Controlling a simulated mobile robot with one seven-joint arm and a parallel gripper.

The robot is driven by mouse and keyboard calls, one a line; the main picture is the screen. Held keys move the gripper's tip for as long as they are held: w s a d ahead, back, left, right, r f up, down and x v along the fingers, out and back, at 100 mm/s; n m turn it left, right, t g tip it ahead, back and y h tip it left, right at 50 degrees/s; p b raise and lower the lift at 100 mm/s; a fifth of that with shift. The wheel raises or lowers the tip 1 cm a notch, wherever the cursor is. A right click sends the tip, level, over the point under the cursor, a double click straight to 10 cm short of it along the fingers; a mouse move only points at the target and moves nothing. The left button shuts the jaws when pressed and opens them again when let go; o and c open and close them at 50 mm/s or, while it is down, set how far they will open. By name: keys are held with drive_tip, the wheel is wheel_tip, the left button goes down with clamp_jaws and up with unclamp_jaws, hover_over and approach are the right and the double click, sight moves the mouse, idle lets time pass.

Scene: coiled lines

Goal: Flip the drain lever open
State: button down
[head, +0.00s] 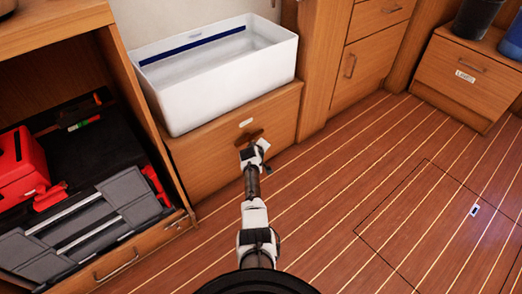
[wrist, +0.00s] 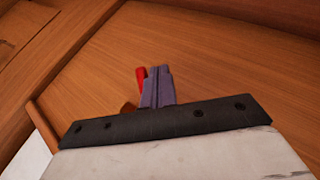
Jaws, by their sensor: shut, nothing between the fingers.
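A small red piece (wrist: 141,77), which looks like the drain lever's handle, shows in the wrist view just left of my gripper's fingers (wrist: 157,76). Its lower part is hidden by the fingers and the gripper body, and I cannot tell if they touch. My gripper is shut with nothing held between the fingers. In the head view my gripper (head: 262,147) is low in front of the wooden panel under the white basin. A brown fitting (head: 249,136) shows on that panel just behind the gripper; the red piece cannot be made out there.
The white basin (head: 190,92) stands on the wooden cabinet (head: 200,165). On the left, an open compartment holds a red case (head: 18,165) and a grey toolbox (head: 95,225). A drawer unit (head: 470,85) stands at far right. The plank floor (head: 350,190) to the right is clear.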

drive_tip(key=shift+r, duration=0.15)
idle(0.4)
drive_tip(key=p+v, duration=1.3)
drive_tip(key=p, duration=0.3)
drive_tip(key=shift+s, duration=0.3)
drive_tip(key=shift+a, duration=0.15)
drive_tip(key=shift+r, duration=0.1)
